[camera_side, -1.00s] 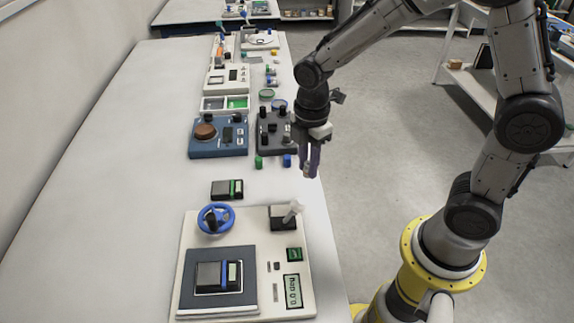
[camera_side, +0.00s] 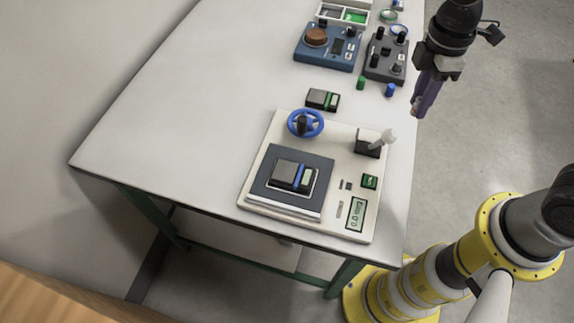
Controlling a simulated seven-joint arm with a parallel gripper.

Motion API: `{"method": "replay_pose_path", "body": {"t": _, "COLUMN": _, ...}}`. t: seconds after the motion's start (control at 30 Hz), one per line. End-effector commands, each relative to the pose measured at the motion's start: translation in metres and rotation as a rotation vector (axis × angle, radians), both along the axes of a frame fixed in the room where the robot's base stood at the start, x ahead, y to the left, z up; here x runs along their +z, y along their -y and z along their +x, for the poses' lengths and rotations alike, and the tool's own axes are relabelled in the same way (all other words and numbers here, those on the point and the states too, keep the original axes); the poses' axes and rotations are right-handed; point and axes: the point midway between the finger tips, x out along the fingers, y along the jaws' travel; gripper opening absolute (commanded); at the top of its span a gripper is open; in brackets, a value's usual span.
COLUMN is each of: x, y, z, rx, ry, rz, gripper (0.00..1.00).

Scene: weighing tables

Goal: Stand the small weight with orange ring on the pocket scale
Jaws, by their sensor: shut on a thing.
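My gripper (camera_side: 419,104) hangs fingers down at the right edge of the table. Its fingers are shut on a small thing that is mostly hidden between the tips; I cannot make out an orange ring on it. Two small flat black devices look like pocket scales. One with a green band (camera_side: 322,99) lies on the bare table, left of my gripper. One with a blue band (camera_side: 293,176) lies on the dark plate of the large white balance. I see nothing standing on either device. I cannot tell which one is the task's pocket scale.
The white balance (camera_side: 256,163) carries a blue ring (camera_side: 305,123) and a black block with a pale lever (camera_side: 368,143). A green weight (camera_side: 361,83) and a blue weight (camera_side: 390,90) stand near a blue device (camera_side: 327,47) and a dark device (camera_side: 385,58). The table's left side is clear.

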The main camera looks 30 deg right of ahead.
Motion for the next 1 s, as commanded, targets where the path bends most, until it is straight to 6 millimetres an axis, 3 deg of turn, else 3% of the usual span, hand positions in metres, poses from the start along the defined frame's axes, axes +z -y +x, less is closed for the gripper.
{"method": "replay_pose_path", "body": {"t": 0.17, "x": 0.017, "y": -0.056, "z": -0.003, "rx": 0.048, "ry": 0.007, "rz": -0.002, "gripper": 0.00}}
{"method": "replay_pose_path", "body": {"t": 0.4, "x": 0.033, "y": -0.126, "z": -0.025, "rx": 0.197, "ry": 0.025, "rz": 0.008, "gripper": 0.00}}
{"method": "replay_pose_path", "body": {"t": 0.5, "x": 0.035, "y": -0.143, "z": -0.035, "rx": 0.258, "ry": 0.031, "rz": 0.013, "gripper": 0.00}}
{"method": "replay_pose_path", "body": {"t": 0.7, "x": 0.032, "y": -0.158, "z": -0.043, "rx": 0.311, "ry": 0.028, "rz": 0.012, "gripper": 0.00}}
{"method": "replay_pose_path", "body": {"t": 1.0, "x": 0.006, "y": -0.198, "z": -0.002, "rx": 0.313, "ry": 0.027, "rz": 0.012, "gripper": 0.00}}
